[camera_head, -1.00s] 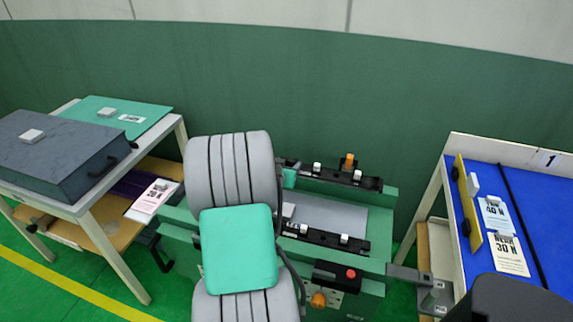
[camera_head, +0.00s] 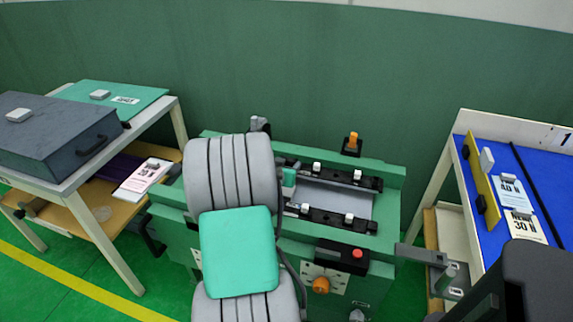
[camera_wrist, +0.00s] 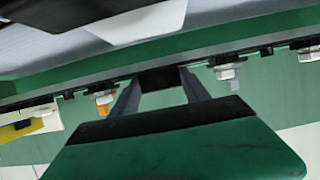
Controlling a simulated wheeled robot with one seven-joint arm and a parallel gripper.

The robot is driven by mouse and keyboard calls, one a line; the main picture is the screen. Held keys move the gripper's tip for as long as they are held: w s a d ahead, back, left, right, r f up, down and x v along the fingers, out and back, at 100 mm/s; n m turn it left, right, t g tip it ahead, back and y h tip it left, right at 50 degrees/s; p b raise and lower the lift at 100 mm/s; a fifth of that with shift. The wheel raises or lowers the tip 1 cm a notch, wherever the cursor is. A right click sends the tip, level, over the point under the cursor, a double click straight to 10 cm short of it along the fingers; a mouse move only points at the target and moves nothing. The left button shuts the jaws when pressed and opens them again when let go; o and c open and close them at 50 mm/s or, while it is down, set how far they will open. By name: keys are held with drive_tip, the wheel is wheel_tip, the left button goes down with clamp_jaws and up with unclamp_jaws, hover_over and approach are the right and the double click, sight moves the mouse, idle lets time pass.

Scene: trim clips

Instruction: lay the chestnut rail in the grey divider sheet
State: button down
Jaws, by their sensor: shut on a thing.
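The grey divider sheet (camera_head: 340,200) appears to be the flat grey panel in the green bench, between two black strips with white blocks. My gripper (camera_wrist: 158,80) shows in the wrist view as two grey fingers coming from a green palm. It is shut on a small dark piece at the edge of a long strip (camera_wrist: 60,92). I cannot tell whether this piece is the chestnut rail; no clearly chestnut-coloured part shows. In the head view my arm hides most of the gripper and the left end of the sheet.
The green bench (camera_head: 395,172) has an orange knob (camera_head: 320,285) and a red button (camera_head: 358,253) in front. A table with a dark grey case (camera_head: 50,135) stands left. A blue-topped table (camera_head: 525,170) with a yellow strip (camera_head: 480,185) stands right, close to the bench.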

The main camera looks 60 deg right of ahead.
drive_tip(key=shift+f+b, duration=0.4)
drive_tip(key=shift+f, duration=0.35)
drive_tip(key=shift+c, duration=2.3)
unclamp_jaws()
drive_tip(key=shift+r, duration=0.4)
drive_tip(key=r, duration=0.2)
drive_tip(key=r+p, duration=0.1)
drive_tip(key=shift+s+a+r, duration=0.1)
drive_tip(key=shift+a+r, duration=0.2)
drive_tip(key=s+a+r+p, duration=0.2)
drive_tip(key=s+a+r, duration=0.4)
drive_tip(key=a, duration=0.6)
wheel_tip(320, 180, up, 3)
drive_tip(key=shift+s+f, duration=0.15)
drive_tip(key=shift+f, duration=0.05)
